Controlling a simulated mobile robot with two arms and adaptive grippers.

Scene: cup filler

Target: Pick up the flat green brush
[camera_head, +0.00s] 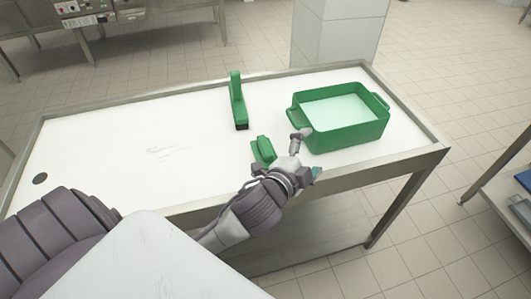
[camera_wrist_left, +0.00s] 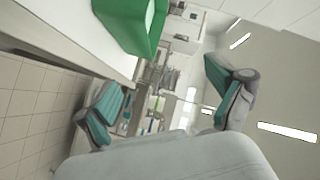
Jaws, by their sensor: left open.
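The flat green brush (camera_head: 262,149) lies on the white table top near its front edge, in the head view. My left gripper (camera_head: 308,153) is open and empty, just right of the brush, over the table's front edge. Its fingers point right, away from the brush. In the wrist view the two teal-padded fingers of the left gripper (camera_wrist_left: 168,97) are spread wide with nothing between them. The brush does not show in the wrist view. My right gripper is not in view.
A green tub (camera_head: 345,137) with pale liquid stands right of the brush, close behind the left gripper; it also shows in the wrist view (camera_wrist_left: 118,25). The left of the table (camera_head: 110,145) is clear, with a drain hole.

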